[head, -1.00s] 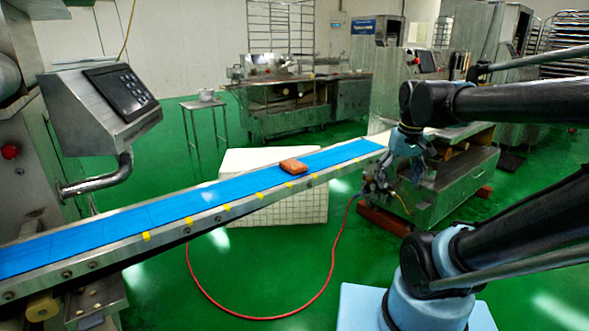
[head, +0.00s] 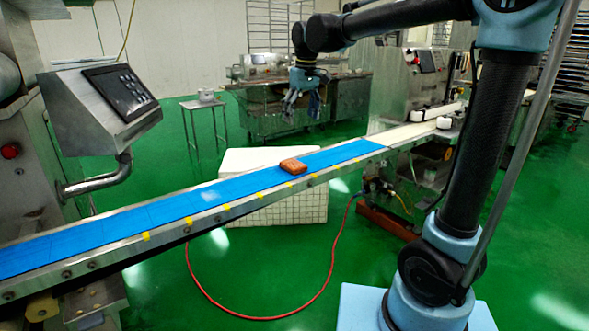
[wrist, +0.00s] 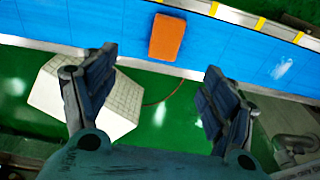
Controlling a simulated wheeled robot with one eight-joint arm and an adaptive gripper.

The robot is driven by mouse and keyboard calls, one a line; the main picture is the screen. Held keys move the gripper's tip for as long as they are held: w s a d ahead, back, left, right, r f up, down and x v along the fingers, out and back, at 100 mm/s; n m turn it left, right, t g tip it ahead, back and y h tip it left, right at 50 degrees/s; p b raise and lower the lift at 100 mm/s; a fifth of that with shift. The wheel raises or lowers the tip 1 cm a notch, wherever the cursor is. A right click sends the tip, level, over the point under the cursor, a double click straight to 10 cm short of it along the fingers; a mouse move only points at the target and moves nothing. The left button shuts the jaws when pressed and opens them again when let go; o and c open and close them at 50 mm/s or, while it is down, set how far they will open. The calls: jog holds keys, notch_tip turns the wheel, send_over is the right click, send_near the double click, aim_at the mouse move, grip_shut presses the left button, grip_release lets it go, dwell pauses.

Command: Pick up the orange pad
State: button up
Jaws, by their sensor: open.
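The orange pad (head: 293,166) lies flat on the blue conveyor belt (head: 220,195), right of the belt's middle in the head view. In the wrist view the pad (wrist: 167,37) is at the top centre, ahead of the fingertips. My gripper (head: 303,104) hangs above the belt in the head view, higher than the pad and apart from it. In the wrist view my gripper (wrist: 160,75) has its two fingers spread wide, with nothing between them.
The belt has a metal side rail (head: 190,228) with yellow marks. A white tiled box (head: 262,205) stands on the floor by the belt. A control panel (head: 118,95) juts out at left. A red hose (head: 270,316) lies on the green floor.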

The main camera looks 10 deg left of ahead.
send_over(293, 163)
jog(key=d, duration=0.1)
notch_tip(293, 163, down, 12)
jog(key=shift+d+r, duration=0.1)
jog(key=shift+r, duration=0.05)
jog(key=f, duration=0.2)
jog(key=a+f, duration=0.1)
jog(key=f, duration=0.1)
jog(key=shift+s, duration=0.2)
jog(key=shift+f, duration=0.7)
jog(key=c, duration=1.1)
jog(key=shift+o, duration=0.2)
notch_tip(293, 163, up, 10)
